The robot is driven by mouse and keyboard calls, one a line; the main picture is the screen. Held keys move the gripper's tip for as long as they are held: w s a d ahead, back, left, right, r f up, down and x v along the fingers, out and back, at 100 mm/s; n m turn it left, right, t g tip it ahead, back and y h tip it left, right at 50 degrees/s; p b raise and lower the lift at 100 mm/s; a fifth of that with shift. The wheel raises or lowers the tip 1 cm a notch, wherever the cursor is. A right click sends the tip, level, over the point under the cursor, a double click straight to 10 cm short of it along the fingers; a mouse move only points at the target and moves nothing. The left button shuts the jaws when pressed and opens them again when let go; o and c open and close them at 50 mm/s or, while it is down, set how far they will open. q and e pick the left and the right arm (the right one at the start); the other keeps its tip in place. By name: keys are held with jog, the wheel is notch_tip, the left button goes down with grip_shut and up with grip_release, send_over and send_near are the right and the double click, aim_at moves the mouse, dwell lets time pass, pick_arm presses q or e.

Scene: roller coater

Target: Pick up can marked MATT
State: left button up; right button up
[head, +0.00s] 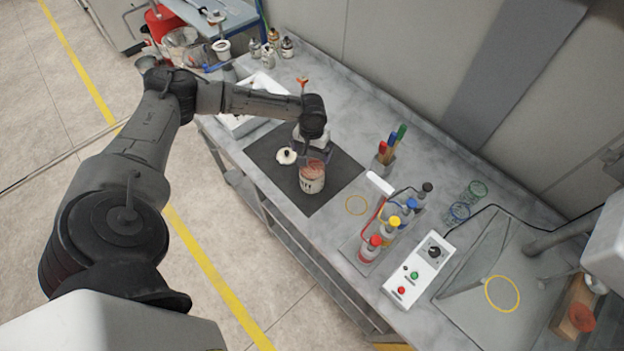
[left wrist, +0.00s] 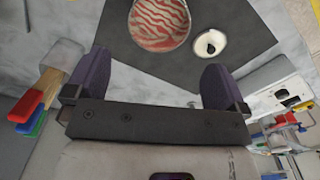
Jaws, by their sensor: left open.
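An open can (head: 312,180) with red-and-white streaked contents stands upright on a dark mat (head: 345,182). Dark marks show on its pale side, too small to read. In the left wrist view the can's round opening (left wrist: 159,22) lies beyond the fingers, nearly centred between them. My left gripper (head: 314,153) hangs just behind the can in the head view. Its purple fingers (left wrist: 156,80) are wide open, with nothing between them. A white lid with a dark knob (head: 287,156) lies beside the can.
Brushes (head: 387,147) stand in a holder right of the mat. A rack of capped bottles (head: 384,233) and a control box (head: 419,271) stand nearer the right. Small bottles (head: 270,48) stand at the back, and a white tray (head: 238,122) lies left.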

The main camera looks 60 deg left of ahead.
pick_arm(q)
send_near(312, 172)
jog(key=s+d+r, duration=0.1)
jog(key=s+d, duration=0.1)
jog(key=d, duration=0.2)
jog(key=shift+a+f+p, duration=0.15)
jog(key=shift+f+p, duration=0.15)
jog(key=shift+f, duration=0.95)
jog(key=shift+a+f+p, duration=0.15)
jog(key=shift+f+p, duration=0.1)
jog(key=shift+f, duration=1)
jog(key=c, duration=1)
jog(key=shift+r, duration=0.15)
jog(key=shift+c, duration=0.2)
